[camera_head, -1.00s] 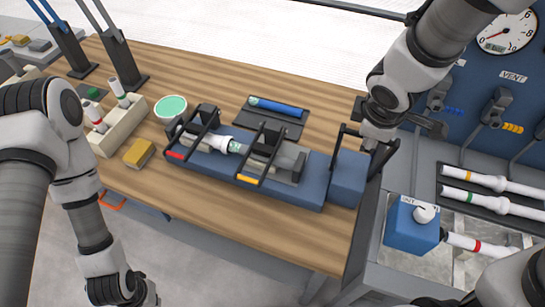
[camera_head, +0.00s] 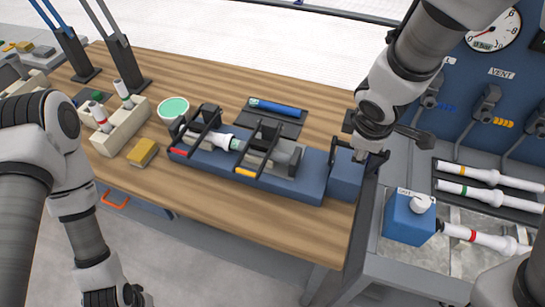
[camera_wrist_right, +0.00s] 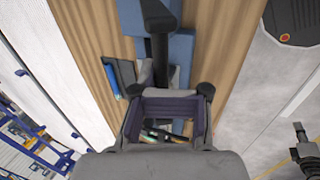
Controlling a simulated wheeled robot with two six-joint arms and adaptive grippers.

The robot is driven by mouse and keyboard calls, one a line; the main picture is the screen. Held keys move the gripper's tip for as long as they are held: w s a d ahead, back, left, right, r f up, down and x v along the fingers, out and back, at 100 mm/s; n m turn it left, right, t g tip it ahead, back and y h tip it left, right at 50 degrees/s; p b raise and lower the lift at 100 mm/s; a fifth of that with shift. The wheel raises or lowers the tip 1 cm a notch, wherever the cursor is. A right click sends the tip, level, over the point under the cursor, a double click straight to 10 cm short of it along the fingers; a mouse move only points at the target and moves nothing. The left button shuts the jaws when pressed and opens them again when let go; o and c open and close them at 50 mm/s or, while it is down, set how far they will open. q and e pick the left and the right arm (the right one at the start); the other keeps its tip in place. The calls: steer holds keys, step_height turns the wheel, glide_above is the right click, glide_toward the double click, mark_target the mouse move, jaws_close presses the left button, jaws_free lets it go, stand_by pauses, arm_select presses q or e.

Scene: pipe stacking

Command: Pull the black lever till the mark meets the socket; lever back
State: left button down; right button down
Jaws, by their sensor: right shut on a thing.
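My right gripper (camera_head: 370,152) is shut on the black lever (camera_wrist_right: 158,50) at the right end of the blue bench machine (camera_head: 310,188). In the right wrist view, the lever runs up from between the fingers (camera_wrist_right: 168,92). In the head view, the gripper hides much of its handle. A white pipe with a flared socket (camera_head: 222,141) lies in the red-marked clamp (camera_head: 180,151). A small greenish mark (camera_head: 236,145) shows close by the socket mouth; I cannot tell whether they touch. The yellow-marked clamp (camera_head: 246,172) is to its right. My left gripper is out of view.
A yellow block (camera_head: 142,152), a green-topped bowl (camera_head: 173,108) and a cream rack (camera_head: 118,128) with pipes stand left of the machine. A blue pipe lies on a dark tray (camera_head: 268,115) behind it. A blue box (camera_head: 408,218) and white pipes (camera_head: 490,197) are at the right.

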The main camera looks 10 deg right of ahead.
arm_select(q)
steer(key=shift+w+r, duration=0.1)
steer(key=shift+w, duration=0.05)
arm_select(e)
steer(key=shift+f, duration=0.15)
